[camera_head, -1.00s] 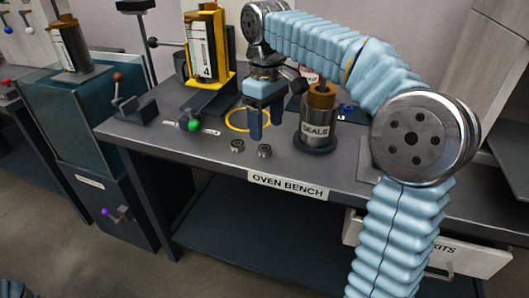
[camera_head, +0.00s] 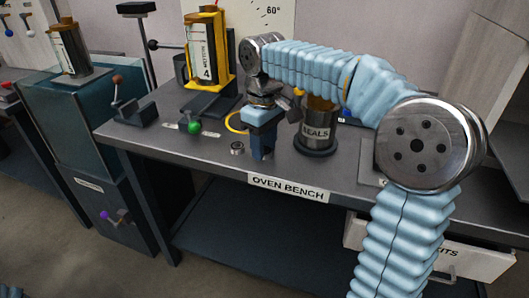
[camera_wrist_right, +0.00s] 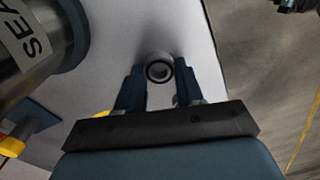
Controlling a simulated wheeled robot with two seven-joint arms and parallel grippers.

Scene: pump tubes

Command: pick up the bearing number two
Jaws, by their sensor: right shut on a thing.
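My right gripper (camera_head: 263,151) points down at the front of the oven bench and is shut on a small metal bearing. In the right wrist view the held bearing (camera_wrist_right: 159,71) is a dark-centred ring between the two fingertips (camera_wrist_right: 160,85). In the head view the fingers hide it. A second small bearing (camera_head: 237,148) stands on the bench just left of the gripper. I cannot read a number on either bearing.
The SEALS canister (camera_head: 317,132) stands close right of my right gripper. A yellow ring (camera_head: 233,123) lies behind the gripper. The bench (camera_head: 210,160) has its front edge close by.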

